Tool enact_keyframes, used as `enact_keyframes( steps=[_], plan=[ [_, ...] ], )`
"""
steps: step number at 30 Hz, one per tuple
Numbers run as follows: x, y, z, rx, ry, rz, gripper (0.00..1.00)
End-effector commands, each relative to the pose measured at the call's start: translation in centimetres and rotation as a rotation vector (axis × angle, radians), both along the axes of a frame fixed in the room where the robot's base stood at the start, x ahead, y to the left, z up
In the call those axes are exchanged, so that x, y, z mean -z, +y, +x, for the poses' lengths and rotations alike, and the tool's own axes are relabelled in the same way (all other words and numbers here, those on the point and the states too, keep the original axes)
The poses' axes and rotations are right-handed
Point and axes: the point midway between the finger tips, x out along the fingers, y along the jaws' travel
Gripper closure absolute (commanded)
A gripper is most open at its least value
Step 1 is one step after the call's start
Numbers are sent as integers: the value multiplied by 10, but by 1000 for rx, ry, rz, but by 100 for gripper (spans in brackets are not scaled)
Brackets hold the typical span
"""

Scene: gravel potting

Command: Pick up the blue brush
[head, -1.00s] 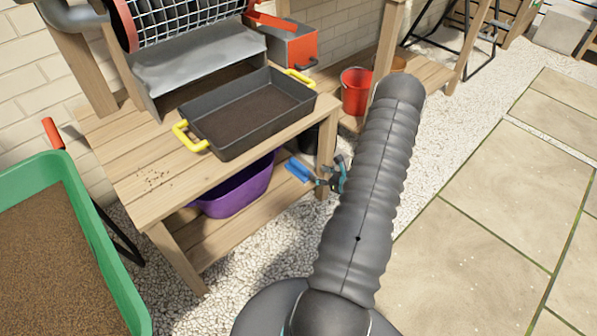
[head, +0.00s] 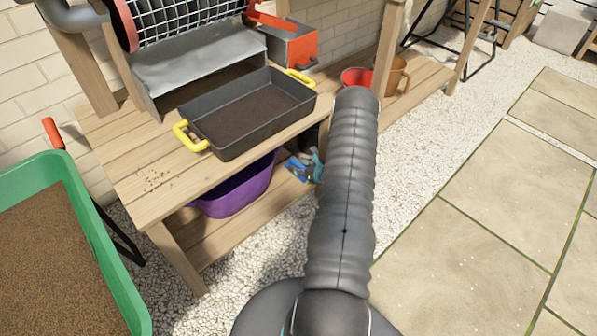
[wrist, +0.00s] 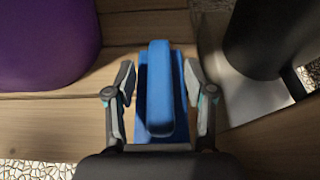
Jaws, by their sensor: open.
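The blue brush (wrist: 161,90) lies on the lower wooden shelf of the bench. In the wrist view its blue handle stands between the two fingers of my gripper (wrist: 160,95), with a flat blue part below it. My gripper is open, with a finger on each side of the handle and a gap to each. In the head view the brush (head: 296,169) shows only partly beside the gripper (head: 307,170), under the bench top. My arm hides much of that spot.
A purple tub (wrist: 45,45) stands left of the brush on the shelf (wrist: 120,40). A dark round thing (wrist: 265,35) and a metal plate (wrist: 235,95) are close on the right. The bench top (head: 140,170) with a black tray (head: 235,140) is overhead.

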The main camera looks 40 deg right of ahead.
Motion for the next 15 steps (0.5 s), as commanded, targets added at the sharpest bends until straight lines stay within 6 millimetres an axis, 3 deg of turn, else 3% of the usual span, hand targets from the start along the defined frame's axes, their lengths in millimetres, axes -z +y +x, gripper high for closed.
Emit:
enact_keyframes(
  steps=[8,12,15],
  plan=[
    [1,0,2,0,1,1,46],
    [1,0,2,0,1,1,81],
    [1,0,2,0,1,1,100]
  ],
)
